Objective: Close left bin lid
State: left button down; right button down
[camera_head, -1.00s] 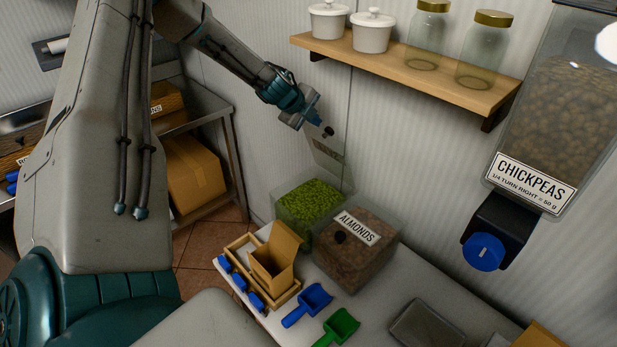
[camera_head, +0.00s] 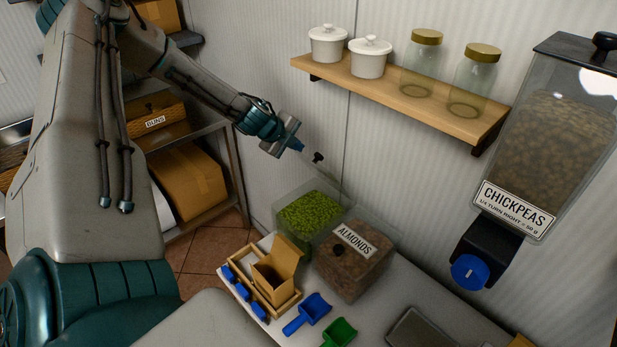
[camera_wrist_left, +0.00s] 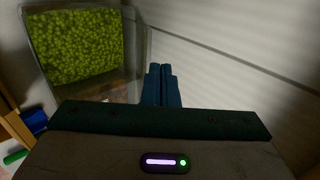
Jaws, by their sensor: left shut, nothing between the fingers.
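The left bin (camera_head: 309,212) is a clear box of green contents at the back of the counter; the green contents also show at upper left in the left wrist view (camera_wrist_left: 80,47). Its lid is raised, seen nearly edge-on above the bin's back, with a black knob (camera_head: 318,157). My left gripper (camera_head: 299,146) is shut and empty, its blue fingertips close to the knob and lid's upper end; I cannot tell whether they touch. The fingers (camera_wrist_left: 163,85) also show shut in the left wrist view, beside the bin. My right gripper is not in view.
The closed almonds bin (camera_head: 352,261) stands right beside the left bin. In front are a wooden tray with an open carton (camera_head: 272,280), a blue scoop (camera_head: 308,314) and a green scoop (camera_head: 340,333). A wall shelf (camera_head: 400,98) and chickpeas dispenser (camera_head: 515,205) are to the right.

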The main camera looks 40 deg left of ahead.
pick_arm(q)
jog(key=shift+s, duration=0.25)
jog(key=s+f, duration=0.1)
jog(key=s, duration=0.1)
jog(key=s+f+p, duration=0.1)
jog(key=shift+s+a+f, duration=0.15)
jog(key=shift+s+a, duration=0.05)
jog(key=shift+s, duration=0.2)
dwell(0.5)
